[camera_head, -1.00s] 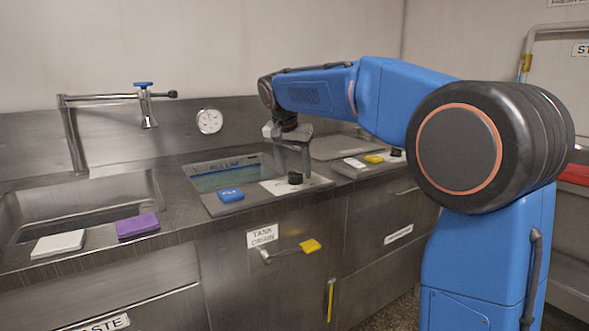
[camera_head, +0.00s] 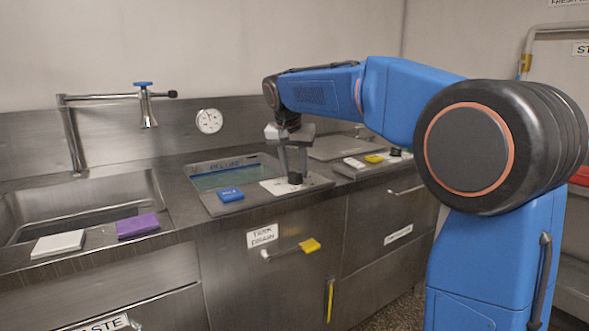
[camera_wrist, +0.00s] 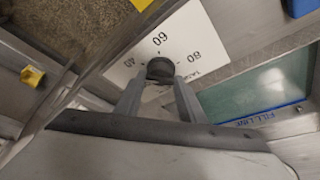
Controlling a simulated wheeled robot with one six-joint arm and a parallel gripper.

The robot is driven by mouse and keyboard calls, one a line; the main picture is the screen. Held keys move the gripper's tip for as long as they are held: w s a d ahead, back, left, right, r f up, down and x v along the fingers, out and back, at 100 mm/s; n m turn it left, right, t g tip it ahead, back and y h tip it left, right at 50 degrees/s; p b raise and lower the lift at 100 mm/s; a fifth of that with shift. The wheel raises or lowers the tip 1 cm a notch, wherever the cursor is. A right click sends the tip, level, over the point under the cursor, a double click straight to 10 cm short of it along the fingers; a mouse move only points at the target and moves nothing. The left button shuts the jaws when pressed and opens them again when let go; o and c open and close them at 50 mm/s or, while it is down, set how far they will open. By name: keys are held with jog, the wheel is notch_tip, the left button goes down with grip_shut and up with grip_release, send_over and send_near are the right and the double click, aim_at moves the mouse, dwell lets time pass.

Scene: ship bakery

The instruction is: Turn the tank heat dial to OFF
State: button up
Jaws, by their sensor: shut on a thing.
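The tank heat dial (camera_head: 295,179) is a small black knob on a white plate beside the tank. In the wrist view the dial (camera_wrist: 160,69) shows from above, with 40, 60 and 80 printed around it on the white plate (camera_wrist: 184,33). OFF is not readable, and I cannot tell where the dial points. My gripper (camera_head: 293,172) is down at the dial, shut on it. In the wrist view the fingers of my gripper (camera_wrist: 159,82) stand on either side of the dial.
The water tank (camera_wrist: 255,95) with a blue FILL LINE lies beside the dial. A blue block (camera_head: 230,195) sits at its front edge. A yellow-ended drain handle (camera_head: 310,245) sticks out below. A sink (camera_head: 85,205) lies to the left.

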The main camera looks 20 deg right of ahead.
jog(key=n, duration=0.2)
jog(key=n+y, duration=0.1)
jog(key=n, duration=0.1)
jog(key=n+y, duration=0.1)
jog(key=n, duration=0.1)
jog(key=shift+d+t, duration=0.3)
jog(key=shift+t, duration=0.1)
jog(key=n+y, duration=0.1)
jog(key=n, duration=0.2)
jog(key=n+y, duration=0.1)
jog(key=n, duration=0.2)
jog(key=shift+d+g+y, duration=0.15)
jog(key=shift+g+y, duration=0.15)
jog(key=shift+g, duration=0.1)
jog(key=shift+n, duration=0.4)
jog(key=o, duration=1)
jog(key=shift+o, duration=0.2)
jog(key=shift+r, duration=0.1)
jog(key=v, duration=1.7)
